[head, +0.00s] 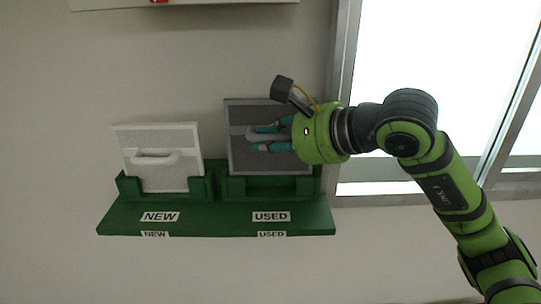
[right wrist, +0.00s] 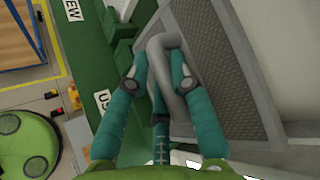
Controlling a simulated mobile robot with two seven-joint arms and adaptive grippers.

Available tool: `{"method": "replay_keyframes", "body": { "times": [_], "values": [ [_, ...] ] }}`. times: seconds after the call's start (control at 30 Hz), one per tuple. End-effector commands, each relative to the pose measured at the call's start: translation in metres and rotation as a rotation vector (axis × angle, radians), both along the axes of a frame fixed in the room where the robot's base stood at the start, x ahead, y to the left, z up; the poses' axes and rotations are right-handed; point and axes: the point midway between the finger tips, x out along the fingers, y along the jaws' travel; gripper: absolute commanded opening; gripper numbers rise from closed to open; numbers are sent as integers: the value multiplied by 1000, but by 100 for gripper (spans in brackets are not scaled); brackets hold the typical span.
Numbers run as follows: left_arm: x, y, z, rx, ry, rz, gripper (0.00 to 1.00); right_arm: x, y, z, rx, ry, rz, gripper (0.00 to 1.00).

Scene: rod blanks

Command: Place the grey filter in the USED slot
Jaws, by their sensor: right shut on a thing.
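The grey filter (head: 238,157) is a flat framed panel with dark mesh and a light grey handle. It stands upright at the USED slot (head: 271,187) of the green rack, its lower edge behind the slot's front lip. The exact seating is hard to tell. My right gripper (head: 262,138) is shut on the filter's handle. In the right wrist view the fingers close around the handle (right wrist: 161,42), with the mesh panel (right wrist: 219,60) beside it. My left gripper is in neither view.
The green rack (head: 200,213) is on the wall, with NEW and USED labels. A white filter (head: 184,151) stands in the NEW slot, left of the grey one. A bright window (head: 430,60) with a grey frame is at right. A white box (head: 200,3) is above.

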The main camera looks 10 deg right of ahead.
Motion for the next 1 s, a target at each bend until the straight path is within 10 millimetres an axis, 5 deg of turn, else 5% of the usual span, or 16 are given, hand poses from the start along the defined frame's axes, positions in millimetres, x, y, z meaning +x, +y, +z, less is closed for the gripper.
{"method": "replay_keyframes", "body": {
  "times": [0.37, 0.8, 0.83, 0.87, 0.9, 1.0],
  "values": [
    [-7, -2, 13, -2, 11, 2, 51, 0, 0, -36, -1, 2, 0, 0],
    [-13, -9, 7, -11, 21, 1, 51, 0, 0, -44, 0, -1, 0, 0],
    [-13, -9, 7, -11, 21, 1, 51, 0, 0, -44, -1, -1, 0, 27],
    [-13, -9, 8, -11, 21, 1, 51, 0, 0, -43, -1, -1, 0, 39],
    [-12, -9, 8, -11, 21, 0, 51, 0, 0, -43, 0, 0, 0, 46],
    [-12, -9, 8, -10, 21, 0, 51, 0, 0, -43, 0, 1, 0, 46]
  ]
}}
